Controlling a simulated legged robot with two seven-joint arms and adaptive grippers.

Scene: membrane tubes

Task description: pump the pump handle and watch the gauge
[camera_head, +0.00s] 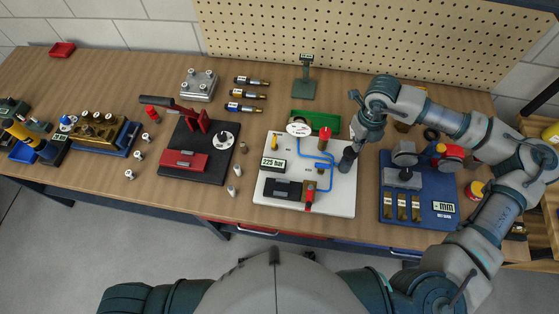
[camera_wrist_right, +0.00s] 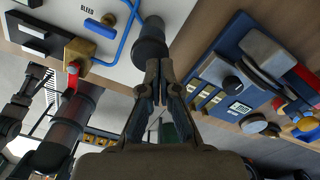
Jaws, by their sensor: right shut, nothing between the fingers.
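A white test board (camera_head: 262,197) lies on the workbench, with blue tubing, a black block, and a red-handled brass valve (camera_head: 309,196). Its display (camera_head: 273,163) reads 225 bar. A round white gauge (camera_head: 298,129) stands at its back; its needle is too small to read. The dark upright cylinder (camera_head: 346,161) at the board's right edge looks like the pump handle; it also shows in the right wrist view (camera_wrist_right: 150,42). My right gripper (camera_head: 357,143) is shut and empty, its tips (camera_wrist_right: 160,68) right beside that cylinder; I cannot tell if they touch. My left gripper is out of view.
A blue fixture board (camera_head: 387,212) with a mm display stands close on the right. A black base with a red lever (camera_head: 169,104) stands left of the white board. A green tray (camera_head: 316,117) lies behind it. The bench front between the boards is mostly clear.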

